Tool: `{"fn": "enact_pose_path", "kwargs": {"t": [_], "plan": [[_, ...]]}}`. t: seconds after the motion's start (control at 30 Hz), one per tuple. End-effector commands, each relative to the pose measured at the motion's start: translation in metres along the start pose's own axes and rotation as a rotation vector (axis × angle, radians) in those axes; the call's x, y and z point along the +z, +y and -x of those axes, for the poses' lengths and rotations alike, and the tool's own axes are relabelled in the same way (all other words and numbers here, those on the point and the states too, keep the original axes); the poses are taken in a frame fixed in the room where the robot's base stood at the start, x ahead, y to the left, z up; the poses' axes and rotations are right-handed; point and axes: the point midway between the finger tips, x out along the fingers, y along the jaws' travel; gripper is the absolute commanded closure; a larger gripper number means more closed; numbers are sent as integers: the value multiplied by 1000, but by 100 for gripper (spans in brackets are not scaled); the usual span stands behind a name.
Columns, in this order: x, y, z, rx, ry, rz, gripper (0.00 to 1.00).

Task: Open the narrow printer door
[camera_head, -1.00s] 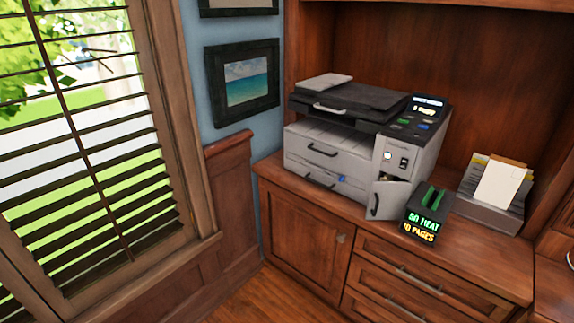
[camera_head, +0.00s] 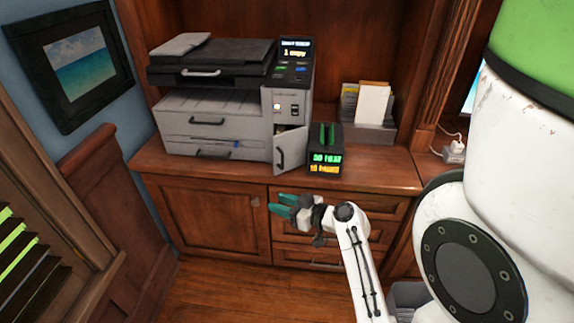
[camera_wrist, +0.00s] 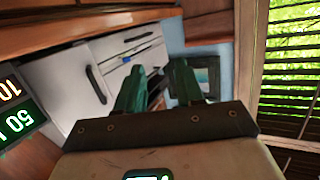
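The narrow printer door (camera_head: 291,152), light grey with a black handle, is at the lower right of the printer (camera_head: 215,115). It stands ajar, its left part swung out, with a dark gap at its top. In the wrist view a pale panel with a black handle (camera_wrist: 95,84) looks like this door. My gripper (camera_head: 281,205) has teal fingers and is in front of the cabinet drawers, below the door and apart from it. In the wrist view its fingers (camera_wrist: 157,85) are spread with nothing between them.
A black box with a lit display (camera_head: 325,150) stands just right of the door; its display also shows in the wrist view (camera_wrist: 15,108). A paper tray (camera_head: 370,130) is farther right. The counter edge (camera_head: 210,182) lies between my gripper and the printer.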

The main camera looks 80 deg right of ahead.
Motion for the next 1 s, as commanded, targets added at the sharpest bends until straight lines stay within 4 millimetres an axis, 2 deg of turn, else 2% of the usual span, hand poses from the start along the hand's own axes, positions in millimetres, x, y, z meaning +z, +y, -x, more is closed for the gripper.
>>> {"fn": "enact_pose_path", "kwargs": {"t": [0.03,0.13,0.23,0.37,0.47,0.8,1.0], "plan": [[-7,27,10,72,57,1,63],[-18,62,28,176,142,10,63],[-24,83,40,242,191,20,63],[-29,94,43,274,215,23,63],[-33,97,33,274,217,24,63],[-46,112,-24,271,214,23,63],[-49,118,-47,272,214,23,63]]}}
